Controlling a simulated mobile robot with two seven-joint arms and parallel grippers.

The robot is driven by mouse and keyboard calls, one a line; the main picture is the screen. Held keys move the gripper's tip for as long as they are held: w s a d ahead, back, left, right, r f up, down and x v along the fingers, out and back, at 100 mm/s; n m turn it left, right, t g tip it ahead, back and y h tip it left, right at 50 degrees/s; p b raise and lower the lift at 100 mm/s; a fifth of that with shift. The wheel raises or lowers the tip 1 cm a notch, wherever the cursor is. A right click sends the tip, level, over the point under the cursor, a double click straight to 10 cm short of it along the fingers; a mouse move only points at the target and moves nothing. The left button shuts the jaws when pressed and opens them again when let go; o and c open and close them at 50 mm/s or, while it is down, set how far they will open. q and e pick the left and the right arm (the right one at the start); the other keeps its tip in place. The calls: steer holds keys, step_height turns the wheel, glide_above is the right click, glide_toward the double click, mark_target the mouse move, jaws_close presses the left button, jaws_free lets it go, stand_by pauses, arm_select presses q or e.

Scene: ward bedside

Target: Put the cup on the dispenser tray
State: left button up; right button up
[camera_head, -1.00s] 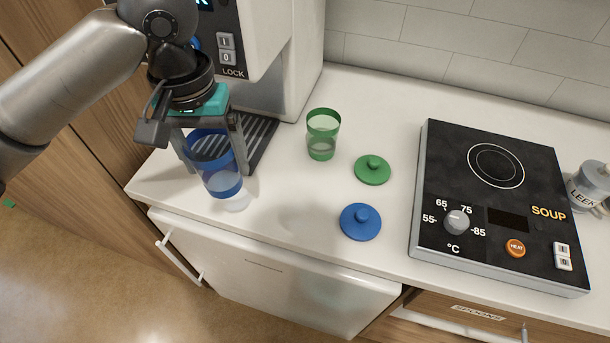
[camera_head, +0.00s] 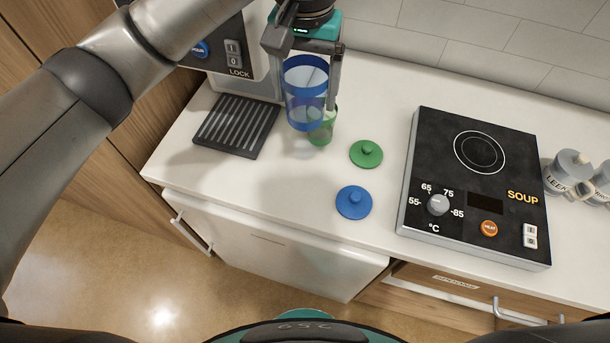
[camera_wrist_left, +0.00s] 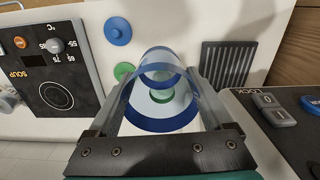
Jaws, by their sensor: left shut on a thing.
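My left gripper (camera_head: 312,82) is shut on the blue cup, with one finger on each side. In the left wrist view the blue cup (camera_wrist_left: 162,88) sits between the fingers and the green cup shows through it. The dispenser tray (camera_head: 238,126) is a dark slatted grid, empty, left of the held cup in the head view. In the left wrist view the tray (camera_wrist_left: 228,64) is to the right. My right gripper is out of view.
A green lid (camera_head: 366,154) and a blue lid (camera_head: 353,202) lie on the counter. The dispenser (camera_head: 232,52) rises behind the tray.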

arm_select(q)
steer(key=shift+f+b, duration=0.85)
steer(key=shift+f, duration=9)
steer(key=shift+f, duration=0.1)
steer(key=o, duration=1.2)
steer(key=shift+c, duration=0.2)
steer(key=shift+f, duration=0.1)
